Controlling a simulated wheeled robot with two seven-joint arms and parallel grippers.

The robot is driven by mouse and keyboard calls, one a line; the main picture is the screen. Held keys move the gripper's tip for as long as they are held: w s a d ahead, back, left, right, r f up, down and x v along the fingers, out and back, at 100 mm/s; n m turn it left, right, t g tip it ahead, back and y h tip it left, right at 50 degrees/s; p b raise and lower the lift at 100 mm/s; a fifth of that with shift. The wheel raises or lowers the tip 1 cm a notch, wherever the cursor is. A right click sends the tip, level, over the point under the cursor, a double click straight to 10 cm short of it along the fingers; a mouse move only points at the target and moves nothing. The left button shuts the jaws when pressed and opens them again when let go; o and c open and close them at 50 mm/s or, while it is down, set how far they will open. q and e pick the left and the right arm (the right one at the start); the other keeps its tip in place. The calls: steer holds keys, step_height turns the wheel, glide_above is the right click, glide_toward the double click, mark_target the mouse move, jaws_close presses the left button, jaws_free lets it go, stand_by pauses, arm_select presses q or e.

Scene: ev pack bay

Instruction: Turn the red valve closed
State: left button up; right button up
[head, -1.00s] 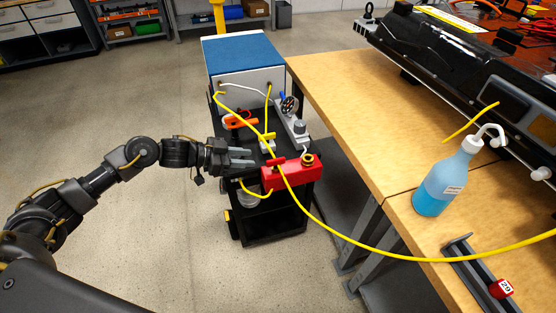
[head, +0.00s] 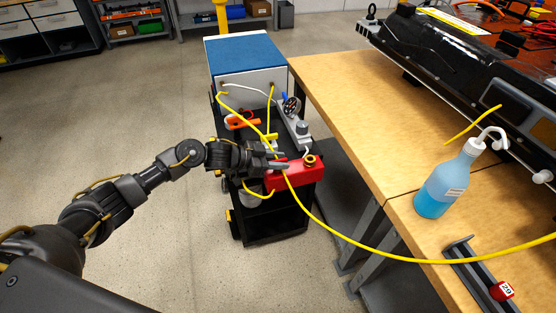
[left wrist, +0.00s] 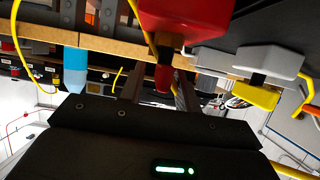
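The red valve block (head: 307,176) sits on the near edge of the black cart's top; in the left wrist view its red body (left wrist: 185,18) shows at the top. Its red handle (left wrist: 163,76) has a dark tip and points toward my left wrist camera. My left gripper (head: 281,157) is at the handle, which its fingers mostly hide in the head view. In the left wrist view my left gripper (left wrist: 160,90) is open, one finger on each side of the handle, with a visible gap on the left side. My right gripper is not in view.
A yellow hose (head: 330,234) passes over the red block and across to the workbench (head: 345,110). A grey block with a yellow handle (left wrist: 265,92) is beside the red valve. A blue bottle (head: 440,188) stands on the bench. The floor left of the cart (head: 262,222) is clear.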

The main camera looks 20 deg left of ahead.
arm_select(q)
steer(key=shift+c, duration=0.2)
jaws_close()
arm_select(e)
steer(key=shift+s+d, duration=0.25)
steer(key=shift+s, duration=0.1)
